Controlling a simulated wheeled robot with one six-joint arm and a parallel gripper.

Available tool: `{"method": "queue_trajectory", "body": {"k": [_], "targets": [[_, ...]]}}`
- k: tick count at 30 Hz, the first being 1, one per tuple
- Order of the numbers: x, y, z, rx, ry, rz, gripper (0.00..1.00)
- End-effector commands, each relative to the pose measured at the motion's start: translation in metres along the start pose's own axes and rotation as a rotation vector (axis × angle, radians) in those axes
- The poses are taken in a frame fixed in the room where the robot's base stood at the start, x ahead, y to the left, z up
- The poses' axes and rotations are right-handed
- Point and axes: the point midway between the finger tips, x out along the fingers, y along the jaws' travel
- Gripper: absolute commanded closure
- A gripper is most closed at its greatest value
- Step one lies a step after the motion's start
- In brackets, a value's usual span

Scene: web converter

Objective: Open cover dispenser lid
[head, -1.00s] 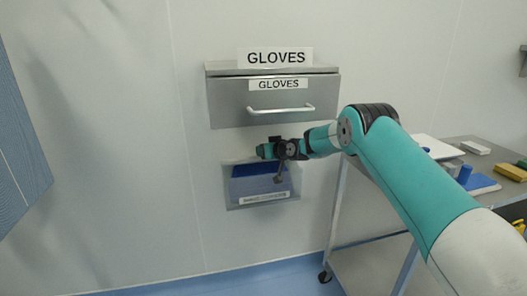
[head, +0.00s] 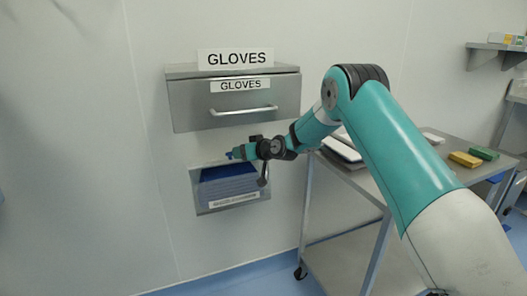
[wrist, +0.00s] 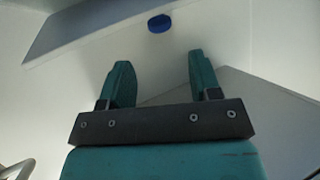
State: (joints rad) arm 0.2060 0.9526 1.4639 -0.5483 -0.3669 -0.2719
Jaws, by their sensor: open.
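The cover dispenser (head: 203,208) is a small wall box below the glove drawer. It has a blurred white label on its front, and blue material (head: 225,183) shows inside or behind a clear front. A small round blue piece (wrist: 159,24), perhaps a lid knob, shows in the wrist view ahead of the fingers, on a pale surface. My gripper (head: 236,154) is at the dispenser's top edge, beneath the drawer, and hides part of that edge. In the wrist view my gripper (wrist: 158,66) is open, its two teal fingers apart with nothing between them.
A steel drawer (head: 190,104) labelled GLOVES, with a bar handle (head: 244,110), juts out just above my gripper. A wheeled steel cart (head: 362,183) with several items stands to the right. The wall left of the dispenser is clear.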

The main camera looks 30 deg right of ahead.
Motion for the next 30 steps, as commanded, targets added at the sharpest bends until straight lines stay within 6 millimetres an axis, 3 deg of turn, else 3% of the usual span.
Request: {"method": "queue_trajectory", "body": {"k": [6,12,25,28,30], "targets": [[-0.054,0.002,0.000,0.002,0.002,0.004,0.42],[-0.086,0.001,0.000,0.001,0.001,0.002,0.42],[-0.098,0.000,0.000,0.000,0.001,0.000,0.42],[-0.099,-0.005,-0.002,-0.001,-0.006,-0.008,0.65],[-0.103,-0.023,-0.005,-0.004,-0.035,-0.035,0.81]]}}
